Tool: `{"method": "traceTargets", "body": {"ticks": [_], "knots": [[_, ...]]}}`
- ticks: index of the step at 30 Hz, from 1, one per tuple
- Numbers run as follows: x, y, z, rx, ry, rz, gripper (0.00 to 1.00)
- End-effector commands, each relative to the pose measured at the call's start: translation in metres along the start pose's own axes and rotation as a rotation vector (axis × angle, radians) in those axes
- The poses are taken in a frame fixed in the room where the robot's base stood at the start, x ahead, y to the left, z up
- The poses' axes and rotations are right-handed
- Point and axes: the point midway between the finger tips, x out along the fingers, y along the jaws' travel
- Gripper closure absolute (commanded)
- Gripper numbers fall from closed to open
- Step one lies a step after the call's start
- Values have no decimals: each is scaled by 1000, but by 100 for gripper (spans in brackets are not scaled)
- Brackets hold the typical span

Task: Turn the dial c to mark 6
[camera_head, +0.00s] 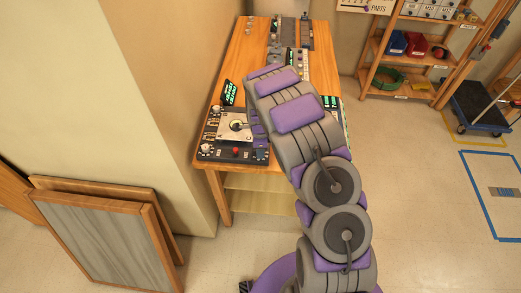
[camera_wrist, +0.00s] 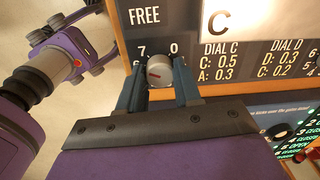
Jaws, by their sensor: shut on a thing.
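Dial C (camera_wrist: 160,70) is a small round knob with a pale line on its face, in the upper middle of the wrist view. In the head view my arm hides the gripper and the dial.
A wooden table (camera_head: 248,52) bears several control panels with green displays. Framed boards (camera_head: 105,235) lean at the left. Shelves (camera_head: 413,70) and a cart (camera_head: 478,108) stand right.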

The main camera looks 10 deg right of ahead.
Motion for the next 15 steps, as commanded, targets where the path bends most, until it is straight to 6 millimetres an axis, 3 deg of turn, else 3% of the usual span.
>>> {"method": "traceTargets", "body": {"ticks": [15], "knots": [[-2,-4,1,50,-2,-11,97]]}}
